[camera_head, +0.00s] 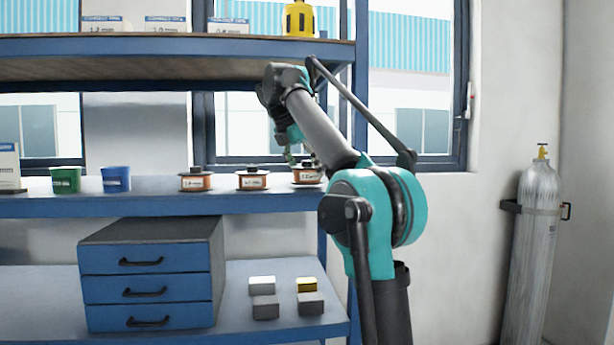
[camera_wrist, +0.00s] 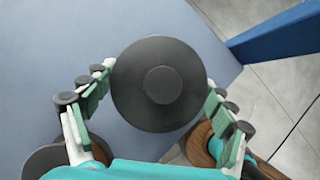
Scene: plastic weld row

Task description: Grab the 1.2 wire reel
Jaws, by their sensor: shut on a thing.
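Three wire reels with black tops and copper-brown sides are on the middle shelf in the head view: a left reel (camera_head: 195,181), a middle reel (camera_head: 252,181) and a right reel (camera_head: 308,176). Their white labels are too small to read surely. My gripper (camera_head: 297,157) is at the right reel, reaching down from above. In the wrist view my gripper (camera_wrist: 160,80) is shut on a reel, whose round black top (camera_wrist: 158,108) sits between the green finger pads. I cannot tell whether it is clear of the shelf. The wrist view shows no label.
A green cup (camera_head: 66,180) and a blue cup (camera_head: 116,179) stand left on the middle shelf (camera_head: 225,203). The upper shelf (camera_head: 180,47) overhangs it. A blue post (camera_wrist: 285,35) stands near the shelf end.

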